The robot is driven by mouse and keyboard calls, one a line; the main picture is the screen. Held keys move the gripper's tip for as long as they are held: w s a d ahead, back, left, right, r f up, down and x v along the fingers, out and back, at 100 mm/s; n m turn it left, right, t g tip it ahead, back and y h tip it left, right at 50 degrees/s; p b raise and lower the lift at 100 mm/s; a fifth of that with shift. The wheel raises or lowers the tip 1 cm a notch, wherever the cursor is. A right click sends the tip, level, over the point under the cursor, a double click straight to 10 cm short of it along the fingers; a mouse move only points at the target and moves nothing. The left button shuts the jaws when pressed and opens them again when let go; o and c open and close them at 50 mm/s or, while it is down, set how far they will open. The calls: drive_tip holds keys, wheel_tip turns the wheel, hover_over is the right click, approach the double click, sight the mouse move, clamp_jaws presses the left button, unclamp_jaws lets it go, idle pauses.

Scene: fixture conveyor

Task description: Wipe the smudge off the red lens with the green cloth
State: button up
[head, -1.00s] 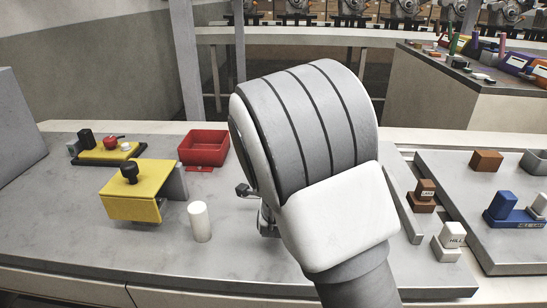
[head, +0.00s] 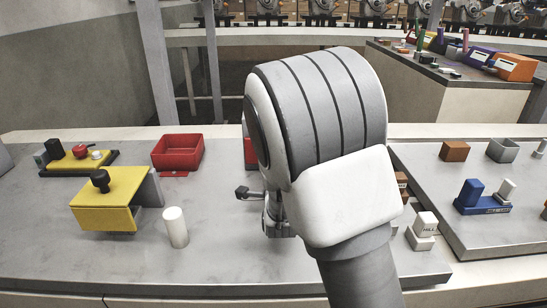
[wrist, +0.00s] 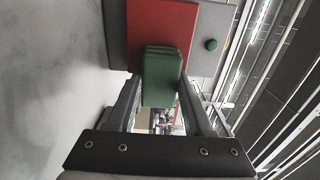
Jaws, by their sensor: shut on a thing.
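My gripper (wrist: 161,84) is shut on the green cloth (wrist: 163,72), which looks like a thick folded pad between the two fingers in the wrist view. A flat red face (wrist: 174,22), apparently the red lens, is just beyond the cloth in that view. The cloth overlaps its edge; I cannot tell whether they touch. No smudge can be made out. In the head view my arm hides the cloth and most of the gripper. A sliver of a red thing (head: 250,153) shows beside my arm there, perhaps the same lens.
A red tray (head: 178,153), a yellow stand with a black knob (head: 100,181) and a white cylinder (head: 175,228) are left of my arm. A grey board (head: 470,236) with several blocks lies right. In the wrist view a green knob (wrist: 211,44) is beside the red face.

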sight(246, 150)
drive_tip(key=shift+w+a+r, duration=0.1)
drive_tip(key=shift+w+a, duration=0.05)
drive_tip(key=shift+a, duration=0.75)
drive_tip(key=shift+w+a+r, duration=0.1)
drive_tip(key=shift+a, duration=0.75)
clamp_jaws()
drive_tip(key=shift+a, duration=2.3)
drive_tip(key=shift+s+d+f, duration=0.1)
drive_tip(key=shift+s, duration=1.4)
drive_tip(key=shift+s+f, duration=0.1)
drive_tip(key=shift+s, duration=1.4)
drive_tip(key=shift+s, duration=1.5)
drive_tip(key=shift+w+r, duration=0.1)
